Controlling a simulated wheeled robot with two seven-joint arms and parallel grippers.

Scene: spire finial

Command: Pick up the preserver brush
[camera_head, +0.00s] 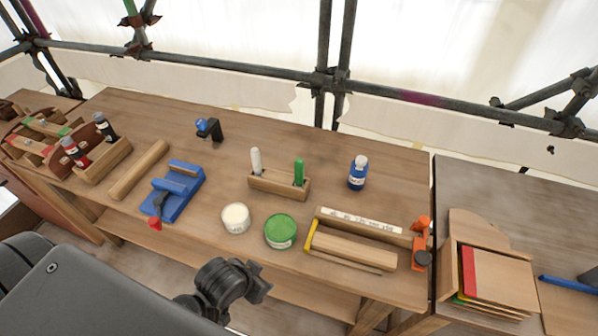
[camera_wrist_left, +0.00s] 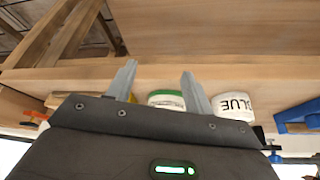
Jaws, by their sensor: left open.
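Two upright handles, one white (camera_head: 256,161) and one green (camera_head: 299,172), stand in a wooden holder (camera_head: 279,187) on the workbench in the head view. They look like brushes, but their lower ends are hidden in the holder and I cannot read which is the preserver brush. My left gripper (camera_wrist_left: 159,68) shows in the wrist view with its two grey fingers apart and nothing between them. It is near the bench edge, by the green tin (camera_wrist_left: 166,99) and the white glue tin (camera_wrist_left: 233,105), away from the holder. My right gripper is not in view.
The white tin (camera_head: 236,218) and green tin (camera_head: 280,231) stand in front of the holder. A blue bottle (camera_head: 358,173) is right of it, a blue vise-like tool (camera_head: 179,190) left. Wooden blocks and an orange clamp (camera_head: 421,245) lie at right. Scaffold bars run behind.

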